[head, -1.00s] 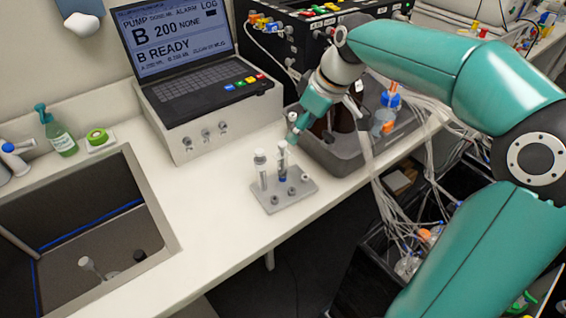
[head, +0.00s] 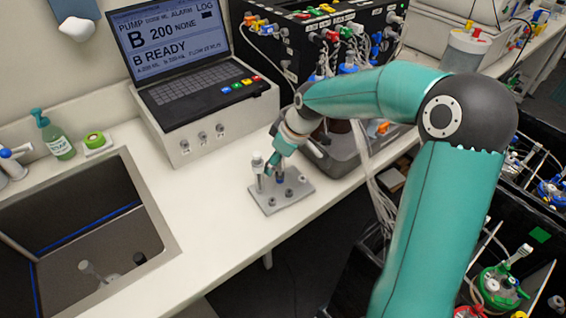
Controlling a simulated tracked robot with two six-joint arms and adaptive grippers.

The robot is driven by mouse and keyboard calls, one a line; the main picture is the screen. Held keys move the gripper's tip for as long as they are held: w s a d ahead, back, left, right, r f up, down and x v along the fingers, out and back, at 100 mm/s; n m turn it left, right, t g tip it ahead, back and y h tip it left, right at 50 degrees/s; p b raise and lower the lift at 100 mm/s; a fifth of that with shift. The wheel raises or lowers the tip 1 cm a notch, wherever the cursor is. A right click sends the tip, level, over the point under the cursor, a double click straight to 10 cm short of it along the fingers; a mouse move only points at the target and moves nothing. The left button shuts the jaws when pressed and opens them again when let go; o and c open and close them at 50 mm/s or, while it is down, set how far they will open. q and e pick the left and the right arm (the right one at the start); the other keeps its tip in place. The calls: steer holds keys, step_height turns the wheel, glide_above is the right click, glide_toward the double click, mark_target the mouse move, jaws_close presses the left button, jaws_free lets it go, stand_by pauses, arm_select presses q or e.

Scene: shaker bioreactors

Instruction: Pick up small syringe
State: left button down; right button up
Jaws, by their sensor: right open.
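A grey holder plate (head: 291,199) lies on the white counter, with two slim syringes standing upright in it. The left syringe (head: 257,172) has a wide white top and is in clear view. The right syringe (head: 280,178) shows a dark blue band low down; its upper part is hidden by my gripper. I cannot tell from size alone which is the smaller one. My right gripper (head: 274,161) is open, pointing down at the top of the right syringe and close beside the left one. I cannot tell if it touches either. My left gripper is not in view.
A laptop-topped pump box (head: 212,126) stands behind and left of the holder. A grey tray (head: 340,165) with a dark bottle sits right behind my right arm. A sink (head: 160,225) opens at left. The counter in front of the holder is clear.

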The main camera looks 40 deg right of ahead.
steer(key=c, duration=0.8)
steer(key=shift+r, duration=0.1)
step_height(320, 180, up, 20)
steer(key=shift+f, duration=0.1)
steer(key=shift+c, duration=0.3)
